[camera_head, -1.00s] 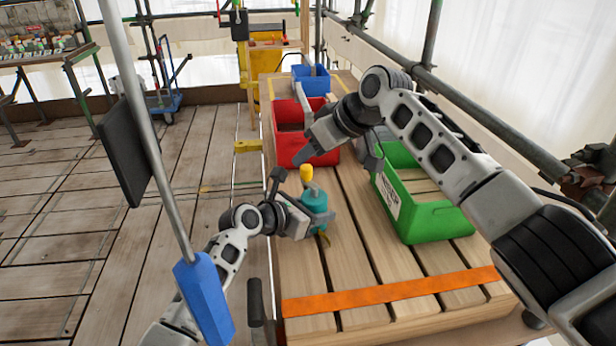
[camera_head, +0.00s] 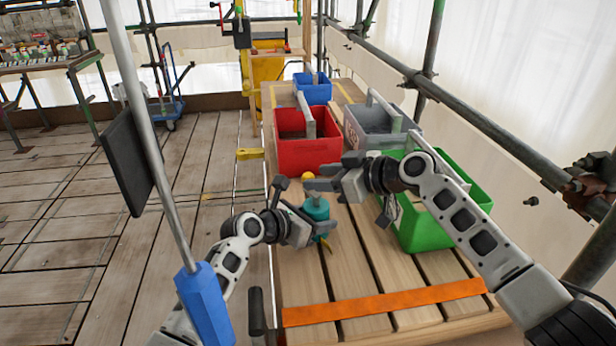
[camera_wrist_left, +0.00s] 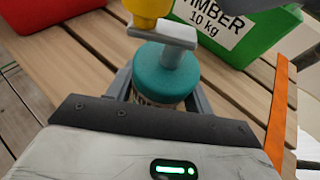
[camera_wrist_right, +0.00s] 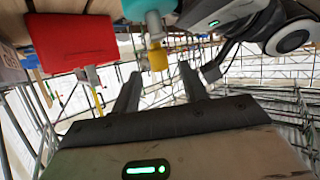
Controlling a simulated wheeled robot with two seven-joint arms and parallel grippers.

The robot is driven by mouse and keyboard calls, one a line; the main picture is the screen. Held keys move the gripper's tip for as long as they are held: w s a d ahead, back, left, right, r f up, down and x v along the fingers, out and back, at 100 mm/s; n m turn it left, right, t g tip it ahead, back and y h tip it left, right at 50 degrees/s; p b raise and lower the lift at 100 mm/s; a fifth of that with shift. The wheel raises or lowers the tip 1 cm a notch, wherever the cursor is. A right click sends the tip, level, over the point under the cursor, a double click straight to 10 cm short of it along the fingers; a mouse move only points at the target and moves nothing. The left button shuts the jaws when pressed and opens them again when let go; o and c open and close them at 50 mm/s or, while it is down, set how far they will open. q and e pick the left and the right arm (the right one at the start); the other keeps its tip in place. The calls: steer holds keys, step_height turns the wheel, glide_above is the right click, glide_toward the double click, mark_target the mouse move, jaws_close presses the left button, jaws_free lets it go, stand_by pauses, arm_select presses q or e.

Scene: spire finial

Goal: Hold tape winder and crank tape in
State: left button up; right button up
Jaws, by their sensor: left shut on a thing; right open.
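The tape winder (camera_head: 317,209) is a teal drum standing upright at the left side of the slatted bench. It also shows in the left wrist view (camera_wrist_left: 166,76), with a grey crank arm (camera_wrist_left: 163,36) and a yellow knob (camera_wrist_left: 148,8) on top. My left gripper (camera_head: 312,226) is shut around the drum, one finger on each side. My right gripper (camera_head: 322,178) is open beside the yellow knob (camera_head: 307,176), level with it. In the right wrist view the knob (camera_wrist_right: 157,55) is just beyond the open fingertips, roughly between them, not gripped.
A red bin (camera_head: 308,157), a grey bin (camera_head: 352,130), a blue bin (camera_head: 312,94) and a green bin (camera_head: 427,232) stand on the slatted bench (camera_head: 345,250). An orange strip (camera_head: 385,303) crosses its front.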

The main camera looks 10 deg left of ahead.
mark_target(308, 175)
steer(key=shift+x, duration=2.05)
steer(key=shift+c, duration=0.3)
steer(key=shift+f, duration=0.1)
jaws_close()
